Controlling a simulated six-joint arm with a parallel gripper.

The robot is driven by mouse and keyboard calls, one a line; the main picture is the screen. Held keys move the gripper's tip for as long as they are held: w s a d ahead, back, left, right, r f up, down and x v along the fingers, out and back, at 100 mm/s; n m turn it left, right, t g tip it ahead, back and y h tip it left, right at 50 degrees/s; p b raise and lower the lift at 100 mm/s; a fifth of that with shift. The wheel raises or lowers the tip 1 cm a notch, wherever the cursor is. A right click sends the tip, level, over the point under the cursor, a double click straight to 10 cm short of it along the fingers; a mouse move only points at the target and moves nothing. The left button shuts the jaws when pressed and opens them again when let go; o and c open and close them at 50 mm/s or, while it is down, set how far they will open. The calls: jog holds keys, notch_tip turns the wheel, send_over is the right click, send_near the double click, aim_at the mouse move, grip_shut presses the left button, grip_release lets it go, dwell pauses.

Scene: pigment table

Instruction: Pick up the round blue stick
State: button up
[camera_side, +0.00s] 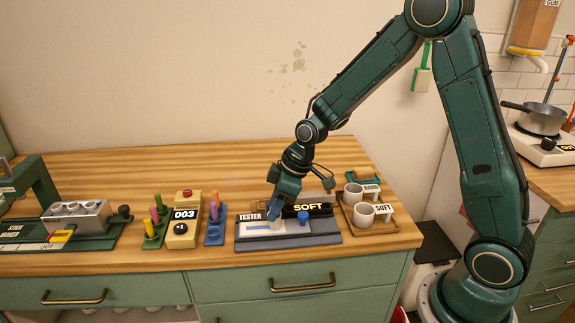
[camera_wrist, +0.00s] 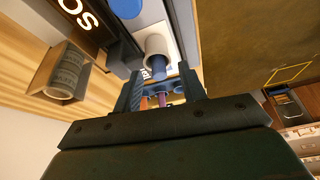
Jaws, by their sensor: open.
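My gripper (camera_side: 275,208) is open and reaches down over the tester (camera_side: 327,240), a grey tray labelled TESTER and SOFT. In the wrist view, its two dark fingers (camera_wrist: 162,82) stand apart. A round blue stick end (camera_wrist: 159,69) shows just beyond and between the fingertips, set in a pale round sleeve or holder (camera_wrist: 157,44). In the side view, that pale piece (camera_side: 275,227) is just under the fingers, and the stick is mostly hidden there. I cannot tell whether the fingers touch it.
A blue rack (camera_side: 214,238) with upright sticks stands left of the tester, beside a yellow counter box (camera_side: 183,232) and a green rack (camera_side: 152,241). A blue knob (camera_side: 305,216) is on the tester. Right of it is a wooden tray (camera_side: 392,228) with cups. The back of the table is clear.

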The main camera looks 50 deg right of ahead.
jog(key=shift+c, duration=0.4)
grip_shut()
jog(key=shift+r, duration=0.1)
notch_tip(320, 180, up, 20)
dwell(0.5)
dwell(0.4)
